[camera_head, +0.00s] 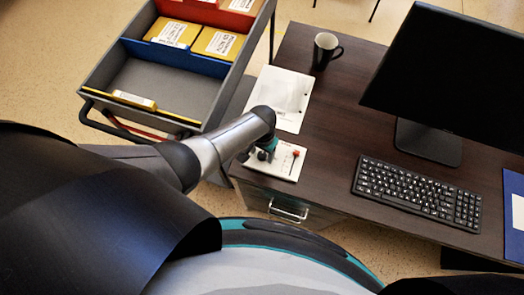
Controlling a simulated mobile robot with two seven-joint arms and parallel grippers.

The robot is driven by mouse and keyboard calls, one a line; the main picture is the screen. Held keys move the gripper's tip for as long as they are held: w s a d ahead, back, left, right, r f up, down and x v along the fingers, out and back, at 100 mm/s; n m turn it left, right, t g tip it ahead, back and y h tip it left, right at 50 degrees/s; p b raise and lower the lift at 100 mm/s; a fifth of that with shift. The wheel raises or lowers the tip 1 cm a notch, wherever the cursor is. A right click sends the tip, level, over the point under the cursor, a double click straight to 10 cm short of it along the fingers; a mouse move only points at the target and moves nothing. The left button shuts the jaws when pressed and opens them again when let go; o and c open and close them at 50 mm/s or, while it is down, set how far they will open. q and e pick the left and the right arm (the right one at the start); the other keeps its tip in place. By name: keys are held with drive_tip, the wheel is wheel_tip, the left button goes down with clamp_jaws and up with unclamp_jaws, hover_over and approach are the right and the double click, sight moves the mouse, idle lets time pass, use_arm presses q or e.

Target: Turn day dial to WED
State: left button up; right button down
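A small white panel (288,171) lies on the near left corner of the dark desk. A red-tipped pointer or lever (295,154) shows on its right part. My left arm reaches in from the left, and its gripper (264,155) is over the left part of this panel. The forearm and wrist hide most of the gripper and what lies under it. I cannot tell whether the fingers touch or hold anything there. No day lettering can be read on the panel. My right gripper is out of view.
The desk (330,150) bears a white paper (287,95), a dark mug (325,50), a keyboard (417,192), a monitor (450,75) and a blue folder (514,210). A grey cart tray (160,85) with yellow boxes (218,43) stands left of it. A drawer unit (275,203) is below.

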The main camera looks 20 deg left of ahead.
sight(262, 155)
use_arm(q)
drive_tip(key=shift+r+p, duration=0.4)
drive_tip(key=shift+r, duration=0.15)
wheel_tip(262, 155, up, 14)
drive_tip(key=p, duration=0.5)
drive_tip(key=shift+r, duration=0.1)
idle(0.3)
